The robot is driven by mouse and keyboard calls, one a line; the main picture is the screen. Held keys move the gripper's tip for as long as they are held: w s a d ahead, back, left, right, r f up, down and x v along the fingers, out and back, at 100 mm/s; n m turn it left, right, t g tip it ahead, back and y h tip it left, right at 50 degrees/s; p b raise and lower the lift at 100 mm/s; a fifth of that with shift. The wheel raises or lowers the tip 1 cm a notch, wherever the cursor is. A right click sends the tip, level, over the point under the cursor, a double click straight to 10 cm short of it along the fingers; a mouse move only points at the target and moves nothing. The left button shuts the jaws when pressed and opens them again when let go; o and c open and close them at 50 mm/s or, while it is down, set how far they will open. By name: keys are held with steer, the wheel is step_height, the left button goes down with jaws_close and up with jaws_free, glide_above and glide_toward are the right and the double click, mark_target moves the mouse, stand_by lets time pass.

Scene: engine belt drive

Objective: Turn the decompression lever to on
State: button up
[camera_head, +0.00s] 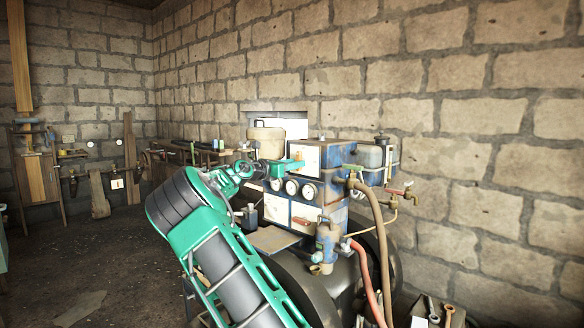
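The engine (330,156) stands against the brick wall, with a blue and white body, gauges and pipes. My green arm reaches up from the bottom, and my gripper (292,166) is at the upper front of the engine, by the white panel (307,157). A small orange piece (298,156) shows right at the fingertips; I cannot tell whether they touch it. The gripper is too small to tell open or shut. Red-handled levers show on the right side (399,193) and on the lower front (302,221). I cannot tell which part is the decompression lever.
A brown hose (379,240) and a red hose (366,285) hang at the engine's right front. Round gauges (291,187) sit just below my gripper. A tan tank (267,141) stands behind my wrist. A workbench (185,146) lines the back wall. The floor at left is mostly clear.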

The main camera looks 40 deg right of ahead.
steer(key=shift+d, duration=0.25)
jaws_close()
steer(key=shift+w+m, duration=0.1)
steer(key=shift+m, duration=0.2)
steer(key=shift+w+a+m, duration=0.1)
steer(key=shift+w+m, duration=0.05)
steer(key=shift+m, duration=4.15)
steer(key=shift+w+a+m, duration=0.1)
steer(key=shift+m, duration=4.2)
steer(key=shift+f, duration=0.1)
